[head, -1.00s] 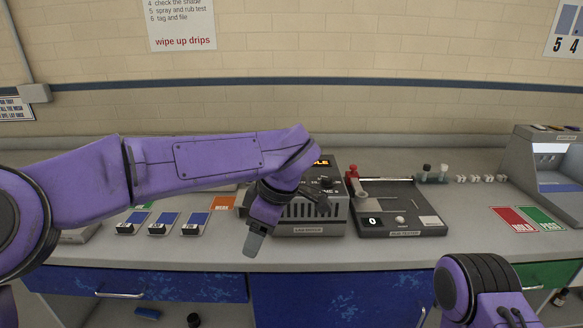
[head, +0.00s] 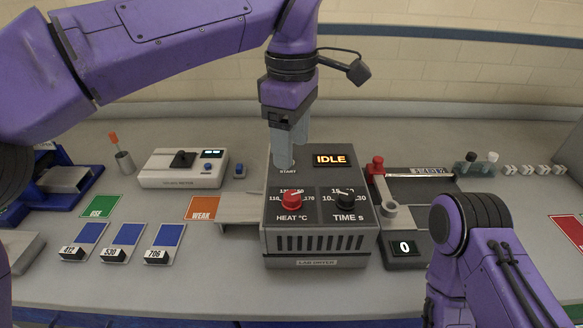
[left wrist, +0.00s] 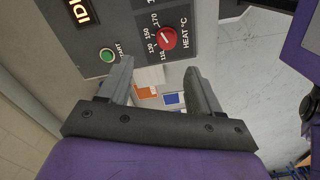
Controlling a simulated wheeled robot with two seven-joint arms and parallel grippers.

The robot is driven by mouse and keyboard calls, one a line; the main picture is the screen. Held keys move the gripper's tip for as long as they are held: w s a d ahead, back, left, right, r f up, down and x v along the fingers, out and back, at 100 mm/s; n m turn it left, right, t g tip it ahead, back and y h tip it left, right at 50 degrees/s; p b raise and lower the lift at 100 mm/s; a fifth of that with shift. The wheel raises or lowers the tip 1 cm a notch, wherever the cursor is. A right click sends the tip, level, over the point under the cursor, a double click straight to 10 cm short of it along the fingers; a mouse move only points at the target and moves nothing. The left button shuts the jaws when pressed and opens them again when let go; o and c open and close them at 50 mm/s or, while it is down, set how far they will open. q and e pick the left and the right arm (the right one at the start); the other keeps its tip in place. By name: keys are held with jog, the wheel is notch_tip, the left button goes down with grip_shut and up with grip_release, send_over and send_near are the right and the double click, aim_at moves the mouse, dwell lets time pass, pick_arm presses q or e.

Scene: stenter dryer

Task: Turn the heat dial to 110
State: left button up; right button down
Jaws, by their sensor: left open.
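The heat dial (head: 291,200) is a red knob marked HEAT °C on the grey lab dryer (head: 318,262), on the left of the front panel. It also shows in the left wrist view (left wrist: 166,38) with a scale around it from 110 to 170. I cannot tell which number its pale mark points to. My left gripper (head: 284,160) hangs fingers down above the panel, over the START button, behind and above the dial. In the left wrist view its two fingers (left wrist: 160,85) are apart with nothing between them. My right arm shows at lower right, its gripper out of view.
The black TIME knob (head: 345,200) sits right of the dial. The display (head: 330,160) reads IDLE. The green START button (left wrist: 107,55) is near a left finger. A rub tester (head: 404,246) stands close at right. An orange WEAR card (head: 202,208) lies left.

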pick_arm(q)
jog(key=b, duration=0.1)
send_over(292, 195)
jog(key=f, duration=0.4)
jog(key=shift+s+f, duration=0.15)
jog(key=shift+s, duration=0.2)
jog(key=f, duration=0.2)
jog(key=w+f, duration=0.1)
jog(key=f, duration=0.2)
jog(key=shift+w+f+b, duration=0.15)
jog(key=shift+f+b, duration=0.15)
jog(key=shift+s, duration=0.4)
jog(key=shift+w, duration=0.15)
jog(key=c, duration=1)
pick_arm(e)
jog(key=shift+s+f, duration=0.5)
jog(key=shift+f, duration=0.2)
